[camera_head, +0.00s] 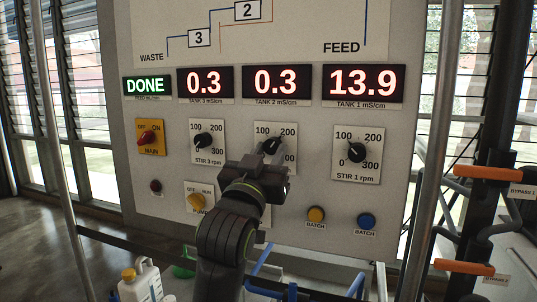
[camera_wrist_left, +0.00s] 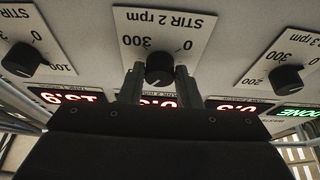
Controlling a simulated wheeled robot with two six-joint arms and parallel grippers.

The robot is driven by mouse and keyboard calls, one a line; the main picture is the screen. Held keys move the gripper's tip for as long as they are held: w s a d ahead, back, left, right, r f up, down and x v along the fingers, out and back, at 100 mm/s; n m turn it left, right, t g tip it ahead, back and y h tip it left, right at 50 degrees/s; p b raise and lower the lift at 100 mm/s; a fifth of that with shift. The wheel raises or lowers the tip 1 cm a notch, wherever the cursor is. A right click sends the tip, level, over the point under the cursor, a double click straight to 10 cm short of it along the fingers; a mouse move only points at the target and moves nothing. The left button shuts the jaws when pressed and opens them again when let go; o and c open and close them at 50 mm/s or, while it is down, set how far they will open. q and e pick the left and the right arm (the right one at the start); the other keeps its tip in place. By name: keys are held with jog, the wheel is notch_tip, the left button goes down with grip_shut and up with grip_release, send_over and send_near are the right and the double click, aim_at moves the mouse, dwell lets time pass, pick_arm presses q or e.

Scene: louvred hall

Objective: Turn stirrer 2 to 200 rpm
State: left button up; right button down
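The stirrer 2 knob (camera_head: 270,146) is a round black dial on a white plate (camera_head: 288,156) in the middle of the panel, marked 0 to 300. In the head view its pointer seems to lean up and right towards 200, but it is small and partly covered. My left gripper (camera_head: 271,158) reaches it from below and hides the plate's lower part. In the left wrist view, upside down, the knob (camera_wrist_left: 159,69) sits between the two fingers (camera_wrist_left: 159,80), which look closed on its sides with little visible gap. My right gripper is not in view.
The stirrer 3 knob (camera_head: 203,140) is to the left and the stirrer 1 knob (camera_head: 356,152) to the right. Lit displays (camera_head: 363,84) run above. A yellow button (camera_head: 316,214) and a blue button (camera_head: 365,221) lie below. Orange handles (camera_head: 487,173) stand at far right.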

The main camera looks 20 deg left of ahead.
pick_arm(q)
jog(key=c, duration=0.5)
jog(key=shift+o, duration=0.2)
jog(key=shift+r+m+h+p, duration=0.15)
jog(key=shift+m+h+p, duration=0.35)
jog(key=shift+m, duration=0.3)
jog(key=shift+a+m+h, duration=0.1)
jog(key=shift+m+h, duration=0.2)
jog(key=shift+m, duration=0.4)
jog(key=o, duration=1)
